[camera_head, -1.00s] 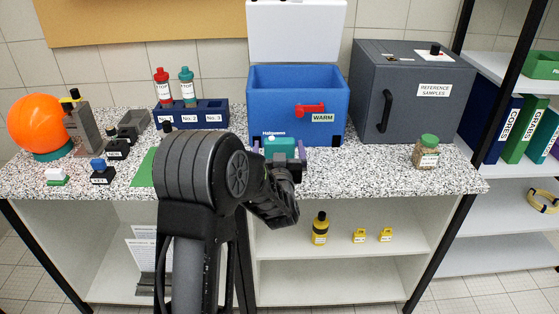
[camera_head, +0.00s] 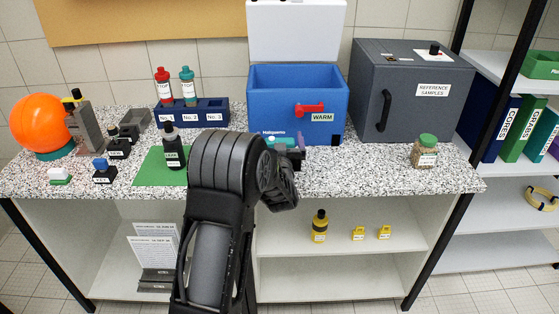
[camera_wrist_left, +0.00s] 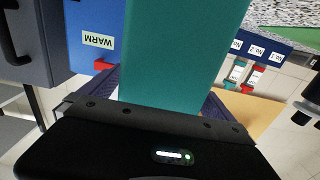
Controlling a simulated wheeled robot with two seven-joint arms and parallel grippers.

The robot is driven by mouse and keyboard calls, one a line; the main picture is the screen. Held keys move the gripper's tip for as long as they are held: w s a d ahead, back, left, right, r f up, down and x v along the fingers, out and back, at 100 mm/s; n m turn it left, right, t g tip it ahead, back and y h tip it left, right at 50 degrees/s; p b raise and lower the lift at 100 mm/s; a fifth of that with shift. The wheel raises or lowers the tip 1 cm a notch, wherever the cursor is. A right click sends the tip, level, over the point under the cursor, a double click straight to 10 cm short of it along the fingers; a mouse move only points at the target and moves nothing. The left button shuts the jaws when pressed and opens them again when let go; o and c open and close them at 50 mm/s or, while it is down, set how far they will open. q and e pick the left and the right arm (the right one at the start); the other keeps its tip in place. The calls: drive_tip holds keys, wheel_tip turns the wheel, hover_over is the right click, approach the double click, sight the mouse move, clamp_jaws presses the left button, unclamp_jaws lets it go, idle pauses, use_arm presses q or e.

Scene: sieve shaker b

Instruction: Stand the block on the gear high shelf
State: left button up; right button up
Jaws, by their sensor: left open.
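A teal block (camera_head: 280,140) is on the counter in front of the blue cooler, mostly hidden behind my left arm. In the left wrist view the block (camera_wrist_left: 185,60) is large and stands right in front of the palm. My left gripper (camera_head: 284,150) is open, with dark purple fingers on both sides of the block; I cannot tell whether they touch it. My right gripper is out of view. A shelf under the counter (camera_head: 345,248) holds a yellow bottle and two small yellow pieces; no label tells me which shelf is the gear high one.
The blue cooler (camera_head: 265,100) has its lid up, with a grey cabinet (camera_head: 400,85) to its right. A jar (camera_head: 425,153) stands at the counter's right. A black bottle (camera_head: 172,150) stands on a green mat (camera_head: 150,172). Open shelving (camera_head: 500,195) stands at far right.

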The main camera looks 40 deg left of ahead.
use_arm(q)
drive_tip(key=c, duration=2)
drive_tip(key=shift+c, duration=0.2)
drive_tip(key=shift+r, duration=0.15)
wheel_tip(320, 180, up, 10)
drive_tip(key=b, duration=0.1)
